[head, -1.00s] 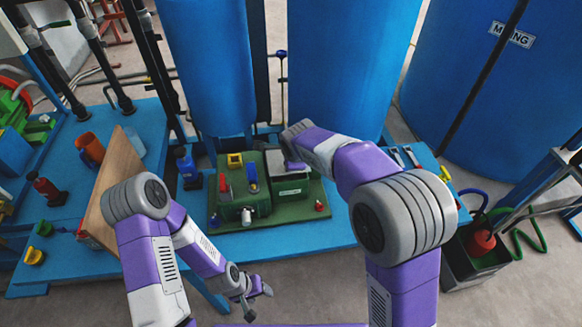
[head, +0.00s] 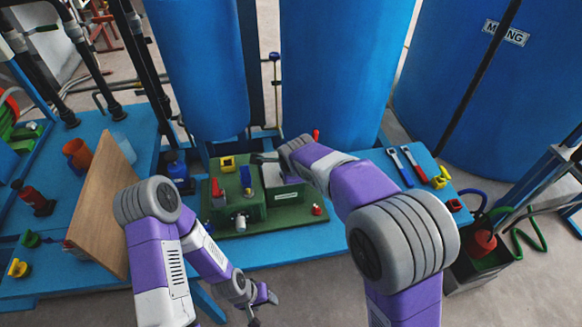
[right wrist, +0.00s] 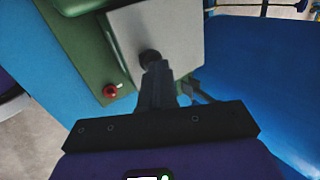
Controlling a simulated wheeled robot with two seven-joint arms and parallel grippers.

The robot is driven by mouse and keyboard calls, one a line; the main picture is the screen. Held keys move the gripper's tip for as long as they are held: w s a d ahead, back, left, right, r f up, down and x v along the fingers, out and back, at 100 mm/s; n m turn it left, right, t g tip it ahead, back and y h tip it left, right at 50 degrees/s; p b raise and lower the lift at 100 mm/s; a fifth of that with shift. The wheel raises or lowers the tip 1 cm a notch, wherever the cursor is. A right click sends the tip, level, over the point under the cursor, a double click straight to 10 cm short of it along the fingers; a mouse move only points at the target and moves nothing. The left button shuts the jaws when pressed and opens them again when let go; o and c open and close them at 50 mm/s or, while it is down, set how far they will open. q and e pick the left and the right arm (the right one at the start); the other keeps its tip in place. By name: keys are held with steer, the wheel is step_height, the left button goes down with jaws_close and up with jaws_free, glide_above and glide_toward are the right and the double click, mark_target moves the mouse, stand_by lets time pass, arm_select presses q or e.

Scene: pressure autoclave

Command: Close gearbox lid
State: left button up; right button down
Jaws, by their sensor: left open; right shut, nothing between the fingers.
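The green gearbox (head: 237,205) stands on a green base plate on the blue bench in the head view. Its pale grey lid (head: 272,176) shows over the right half, partly hidden by my right arm. In the right wrist view the lid (right wrist: 180,38) is a grey plate with a black knob (right wrist: 150,58). It looks nearly flat, but I cannot tell if it is fully seated. My right gripper (right wrist: 157,72) is shut and empty, its tips at the knob; contact is unclear. My left gripper (head: 264,308) is open and empty, low in front of the bench.
A brown board (head: 105,205) leans on the bench at left, near an orange cup (head: 77,153). Wrenches (head: 400,166) lie on the bench at right. Tall blue tanks (head: 333,75) stand behind the gearbox. A red knob (head: 317,210) sits on the base plate's right side.

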steer(key=shift+s, duration=0.15)
steer(key=p+v, duration=0.2)
steer(key=v, duration=0.5)
steer(key=shift+r, duration=0.2)
